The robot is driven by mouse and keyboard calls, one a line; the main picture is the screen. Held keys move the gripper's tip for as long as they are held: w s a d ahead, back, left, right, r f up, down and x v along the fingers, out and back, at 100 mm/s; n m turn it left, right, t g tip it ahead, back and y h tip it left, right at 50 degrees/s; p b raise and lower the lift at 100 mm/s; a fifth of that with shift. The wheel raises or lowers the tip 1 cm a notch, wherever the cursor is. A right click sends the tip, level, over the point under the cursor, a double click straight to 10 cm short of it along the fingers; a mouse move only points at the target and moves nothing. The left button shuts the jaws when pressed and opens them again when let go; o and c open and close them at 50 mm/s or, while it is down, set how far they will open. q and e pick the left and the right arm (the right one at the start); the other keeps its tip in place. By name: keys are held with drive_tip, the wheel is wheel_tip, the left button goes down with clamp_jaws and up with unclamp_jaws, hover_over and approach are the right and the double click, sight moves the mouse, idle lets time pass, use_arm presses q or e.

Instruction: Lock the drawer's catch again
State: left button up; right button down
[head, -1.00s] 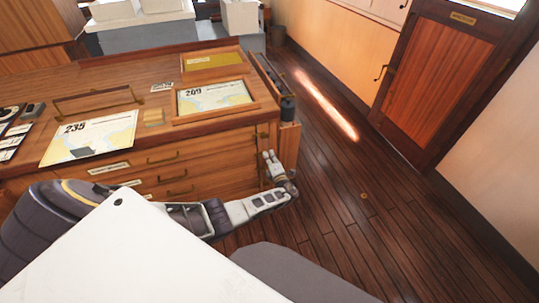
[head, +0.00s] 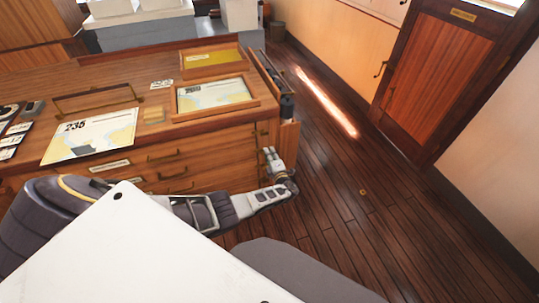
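The wooden chart chest (head: 215,140) stands at the left, with several drawers (head: 170,156) on its front that look closed. They carry brass handles and label plates. A small brass fitting (head: 262,132), perhaps the catch, shows at the upper right end of the front; its position is too small to read. My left gripper (head: 269,153) is just below this fitting, by the chest's right front corner, fingers pointing up. Its fingertips look close together, but I cannot tell whether they are shut or touch the chest. The lower drawers are partly hidden behind my arm. My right gripper is not in view.
Charts (head: 92,136) and a framed chart (head: 214,95) lie on the chest top. A rack (head: 270,75) holding dark rolled items is on its right side.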

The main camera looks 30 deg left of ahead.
use_arm(q)
drive_tip(key=shift+o, duration=0.4)
drive_tip(key=v, duration=1.2)
idle(0.4)
idle(0.7)
